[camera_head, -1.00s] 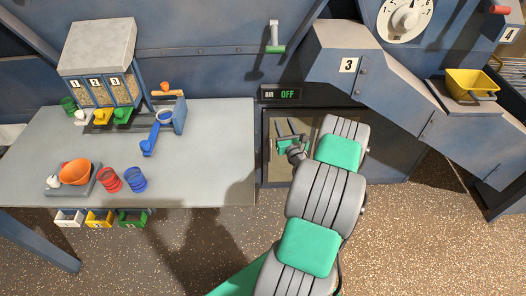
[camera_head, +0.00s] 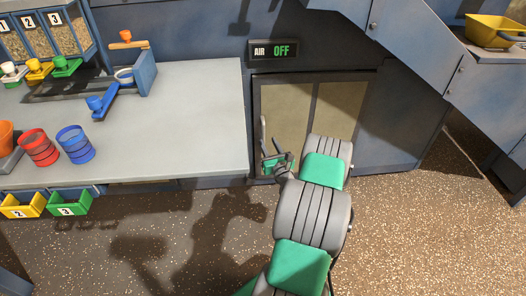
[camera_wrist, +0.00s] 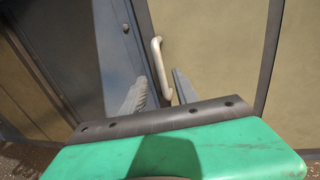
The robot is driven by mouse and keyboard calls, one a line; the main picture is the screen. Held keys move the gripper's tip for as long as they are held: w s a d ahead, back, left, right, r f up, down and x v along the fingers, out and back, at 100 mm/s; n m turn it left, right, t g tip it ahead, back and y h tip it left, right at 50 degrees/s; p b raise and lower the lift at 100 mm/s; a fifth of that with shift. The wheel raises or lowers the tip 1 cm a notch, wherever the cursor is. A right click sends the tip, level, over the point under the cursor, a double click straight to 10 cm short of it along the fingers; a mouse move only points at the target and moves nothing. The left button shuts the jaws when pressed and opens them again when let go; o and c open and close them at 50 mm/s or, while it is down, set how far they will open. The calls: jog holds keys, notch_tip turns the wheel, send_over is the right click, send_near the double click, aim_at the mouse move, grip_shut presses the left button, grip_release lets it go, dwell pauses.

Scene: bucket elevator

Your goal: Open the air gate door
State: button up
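The air gate door (camera_head: 285,105) is a framed, beige-paned panel below the AIR sign and looks shut. A pale upright bar handle (camera_head: 263,133) is on its left side. In the wrist view the handle (camera_wrist: 157,56) is on the door frame (camera_wrist: 150,25). My gripper (camera_head: 271,158) is at the lower left of the door, at the handle's lower part. In the wrist view my gripper (camera_wrist: 159,76) is open, with the handle's lower part between its fingers. Contact with either finger cannot be told.
The AIR sign (camera_head: 273,50) reads OFF. A grey table (camera_head: 190,135) with cups and a dispenser stands to the left, its right edge close to the door. A sloping blue chute (camera_head: 410,40) is at the upper right. The speckled floor (camera_head: 400,230) before the door is free.

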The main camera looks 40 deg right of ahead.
aim_at(264, 134)
jog(key=x, duration=0.2)
jog(key=b+x, duration=0.1)
jog(key=x, duration=0.4)
jog(key=shift+w+d+f, duration=0.2)
jog(key=shift+w+f, duration=0.15)
jog(key=shift+w, duration=0.05)
grip_shut()
dwell(1.0)
